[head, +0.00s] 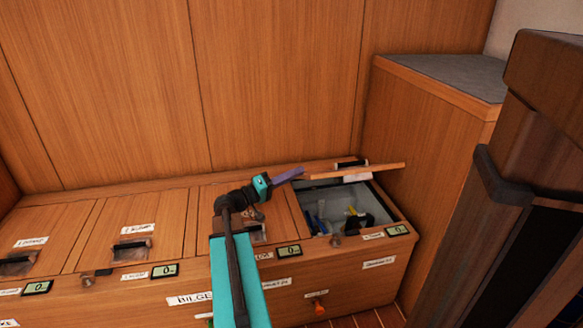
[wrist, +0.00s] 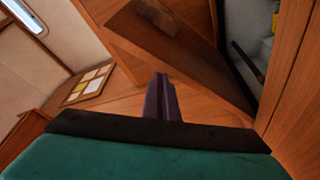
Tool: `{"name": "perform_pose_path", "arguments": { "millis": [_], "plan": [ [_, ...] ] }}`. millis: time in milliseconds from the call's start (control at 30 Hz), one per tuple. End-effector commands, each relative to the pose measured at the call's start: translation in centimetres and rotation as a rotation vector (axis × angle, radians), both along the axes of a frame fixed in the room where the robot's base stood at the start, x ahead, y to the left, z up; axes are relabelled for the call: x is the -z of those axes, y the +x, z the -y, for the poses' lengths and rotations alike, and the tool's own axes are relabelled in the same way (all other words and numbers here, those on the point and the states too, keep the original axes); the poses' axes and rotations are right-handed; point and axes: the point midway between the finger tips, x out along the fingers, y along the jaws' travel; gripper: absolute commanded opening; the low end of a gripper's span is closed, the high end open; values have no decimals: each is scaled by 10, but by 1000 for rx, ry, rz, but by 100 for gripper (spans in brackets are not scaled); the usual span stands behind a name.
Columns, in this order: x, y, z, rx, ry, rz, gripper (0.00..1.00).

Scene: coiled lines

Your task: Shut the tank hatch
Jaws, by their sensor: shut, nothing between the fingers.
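The rightmost hatch in the wooden bench is open. Its lid (head: 385,168) stands raised over the opening, seen nearly edge-on, with a dark handle (head: 350,163) behind its edge. In the wrist view the lid (wrist: 205,65) fills the upper middle, with the opening to its right. My gripper (head: 300,171) is shut and empty, its purple fingers at the lid's left end. The fingers also show in the wrist view (wrist: 161,78), pointing toward the lid. I cannot tell whether they touch it. The lid's label is too small to read.
Blue, yellow and dark items (head: 335,218) lie inside the open compartment (head: 377,203). Closed hatches (head: 135,235) with handles line the bench to the left. A tall wooden cabinet (head: 430,150) stands close on the right, and a panelled wall (head: 270,80) rises behind.

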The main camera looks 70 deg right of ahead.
Motion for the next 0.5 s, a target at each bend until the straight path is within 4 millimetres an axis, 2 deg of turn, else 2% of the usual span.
{"name": "perform_pose_path", "arguments": {
  "millis": [33,200,500],
  "plan": [
    [7,-3,-4,2,1,0,0],
    [16,-6,-9,2,0,-1,0],
    [19,-7,-10,1,0,0,0]
  ]
}}
